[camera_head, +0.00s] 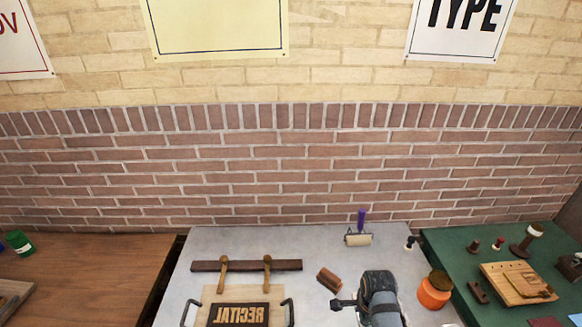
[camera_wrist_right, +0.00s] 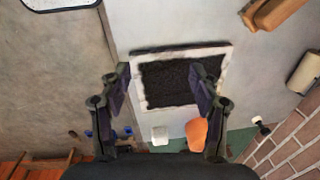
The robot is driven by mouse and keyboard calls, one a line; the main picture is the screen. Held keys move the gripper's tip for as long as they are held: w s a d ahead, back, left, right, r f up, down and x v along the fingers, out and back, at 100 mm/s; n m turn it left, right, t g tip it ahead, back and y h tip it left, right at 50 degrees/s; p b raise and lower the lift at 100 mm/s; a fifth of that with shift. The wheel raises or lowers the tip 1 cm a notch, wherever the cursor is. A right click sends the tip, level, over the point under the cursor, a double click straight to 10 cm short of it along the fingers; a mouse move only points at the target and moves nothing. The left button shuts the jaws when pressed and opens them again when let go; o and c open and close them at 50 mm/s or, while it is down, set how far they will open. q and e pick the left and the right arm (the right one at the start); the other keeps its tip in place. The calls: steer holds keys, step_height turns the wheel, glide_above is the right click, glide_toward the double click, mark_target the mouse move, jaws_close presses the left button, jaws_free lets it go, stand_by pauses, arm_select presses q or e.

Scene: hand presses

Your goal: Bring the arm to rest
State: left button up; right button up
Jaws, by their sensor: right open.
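My right arm (camera_head: 381,295) comes into the head view from the bottom edge, right of centre, over the grey table. In the right wrist view my right gripper (camera_wrist_right: 166,70) is open, its two dark fingers spread wide with nothing between them. Beyond the fingers lies a black inked slab (camera_wrist_right: 180,82) with a pale rim; the gripper appears to be above it, but the height is hard to tell. In the head view the arm hides this slab. My left gripper is not in view.
The grey table (camera_head: 320,243) holds a RECITAL printing plate (camera_head: 238,315), a dark rack (camera_head: 245,265) with two wooden-handled tools, a brown block (camera_head: 329,280), a purple-handled roller (camera_head: 358,238) and an orange jar (camera_head: 433,292). A green table (camera_head: 455,247) stands right, a wooden one (camera_head: 90,265) left.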

steer(key=s+d+r+n+t, duration=0.15)
steer(key=s+r+n, duration=0.25)
steer(key=s+n, duration=0.45)
steer(key=s+d+r+n+t, duration=0.1)
steer(key=s+d+r+n, duration=0.3)
steer(key=n, duration=0.7)
steer(key=s+d+f+g+b, duration=0.15)
steer(key=f+b, duration=0.25)
steer(key=f, duration=1.3)
steer(key=s+f+b, duration=0.2)
steer(key=f+b, duration=0.2)
steer(key=f, duration=1.3)
arm_select(q)
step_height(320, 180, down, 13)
steer(key=b, duration=0.5)
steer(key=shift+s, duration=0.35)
arm_select(e)
steer(key=s+f+g, duration=0.1)
steer(key=s+f, duration=1.7)
steer(key=f, duration=0.3)
steer(key=shift+s+d+f, duration=0.35)
steer(key=shift+d, duration=0.1)
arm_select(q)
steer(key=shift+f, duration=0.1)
arm_select(e)
steer(key=shift+m, duration=0.25)
